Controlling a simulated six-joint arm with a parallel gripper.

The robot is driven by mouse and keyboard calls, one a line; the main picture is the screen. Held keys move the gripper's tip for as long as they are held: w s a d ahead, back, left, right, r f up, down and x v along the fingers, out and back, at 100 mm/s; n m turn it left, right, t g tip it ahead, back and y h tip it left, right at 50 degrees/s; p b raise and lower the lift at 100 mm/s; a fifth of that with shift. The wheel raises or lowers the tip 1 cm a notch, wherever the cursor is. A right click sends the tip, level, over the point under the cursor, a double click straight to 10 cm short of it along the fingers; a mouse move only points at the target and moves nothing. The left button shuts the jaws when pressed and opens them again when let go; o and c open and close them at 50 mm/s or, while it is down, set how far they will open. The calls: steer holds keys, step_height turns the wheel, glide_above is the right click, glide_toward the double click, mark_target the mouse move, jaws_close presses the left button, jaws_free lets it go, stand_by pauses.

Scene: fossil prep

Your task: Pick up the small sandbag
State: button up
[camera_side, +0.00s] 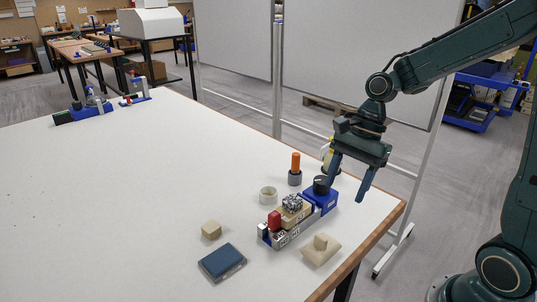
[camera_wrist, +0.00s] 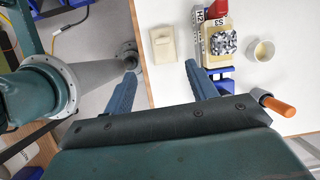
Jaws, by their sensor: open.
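A beige, flat, cushion-like piece with a raised ridge on top, which looks like the small sandbag (camera_side: 320,251), lies on the table near its right edge. In the wrist view it (camera_wrist: 163,45) lies beyond the fingertips, roughly in line with the gap between them. My gripper (camera_side: 346,194) is open and empty, above the table's right edge and higher than the sandbag, apart from it. Its two fingers also show in the wrist view (camera_wrist: 160,68). A smaller tan block (camera_side: 211,230) lies further left; I cannot tell its material.
A blue fixture (camera_side: 327,201) holding a grey speckled piece (camera_side: 292,202) and a red piece (camera_side: 274,220) stands close beside the sandbag. An orange-handled tool (camera_side: 295,163), a pale ring cup (camera_side: 268,194) and a dark blue box (camera_side: 222,262) are nearby.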

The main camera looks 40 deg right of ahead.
mark_target(322, 237)
steer(key=shift+w+d+f+m, duration=0.1)
steer(key=shift+w+f+m, duration=0.05)
steer(key=shift+f+m, duration=0.2)
steer(key=x, duration=0.8)
steer(key=shift+a+f, duration=0.15)
steer(key=shift+a, duration=0.05)
steer(key=shift+x, duration=2.65)
steer(key=shift+w+a, duration=0.1)
steer(key=shift+w, duration=0.05)
steer(key=c, duration=1.2)
